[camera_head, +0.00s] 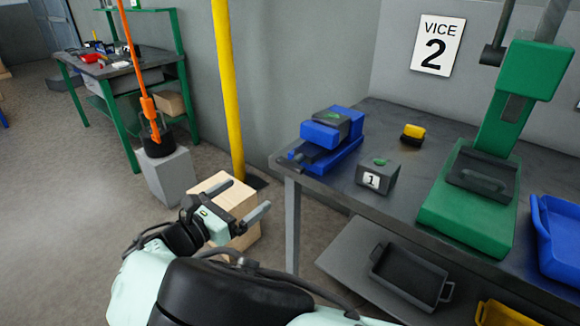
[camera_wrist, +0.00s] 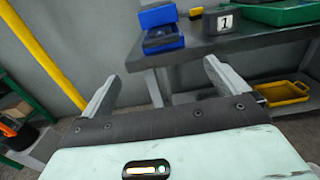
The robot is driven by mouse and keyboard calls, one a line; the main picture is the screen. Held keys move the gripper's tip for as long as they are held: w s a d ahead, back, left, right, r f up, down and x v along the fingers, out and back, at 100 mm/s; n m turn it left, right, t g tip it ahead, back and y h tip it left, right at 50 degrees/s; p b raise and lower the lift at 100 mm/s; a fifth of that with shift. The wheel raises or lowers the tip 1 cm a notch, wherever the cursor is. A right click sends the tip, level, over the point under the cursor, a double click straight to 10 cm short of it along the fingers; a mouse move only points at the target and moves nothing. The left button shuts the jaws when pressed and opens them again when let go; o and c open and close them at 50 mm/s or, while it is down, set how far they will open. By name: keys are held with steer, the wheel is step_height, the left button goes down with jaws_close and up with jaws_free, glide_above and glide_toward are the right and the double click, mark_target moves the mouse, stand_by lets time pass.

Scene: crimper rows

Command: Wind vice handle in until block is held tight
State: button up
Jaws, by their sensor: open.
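The blue vice (camera_head: 326,143) stands at the left end of the grey workbench. It also shows at the top of the wrist view (camera_wrist: 160,26). I cannot make out its handle clearly. A grey block marked 1 (camera_head: 376,178) with a green mark on top sits on the bench to the right of the vice, apart from it. A dark piece with a green mark (camera_head: 333,117) lies at the vice's top; I cannot tell whether it is clamped. My gripper (camera_head: 247,199) is open and empty, left of the bench and apart from the vice; its two fingers show in the wrist view (camera_wrist: 157,84).
The green press (camera_head: 458,215) stands on the bench to the right, with a blue bin (camera_head: 556,240) beside it. A small yellow and black object (camera_head: 412,134) lies behind the block. A yellow post (camera_head: 227,90) and a wooden box (camera_head: 236,196) stand left of the bench.

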mark_target(287, 167)
steer(key=p+x, duration=0.4)
steer(key=x, duration=1.2)
steer(key=shift+w+d, duration=0.2)
steer(key=shift+d, duration=0.05)
steer(key=c, duration=1)
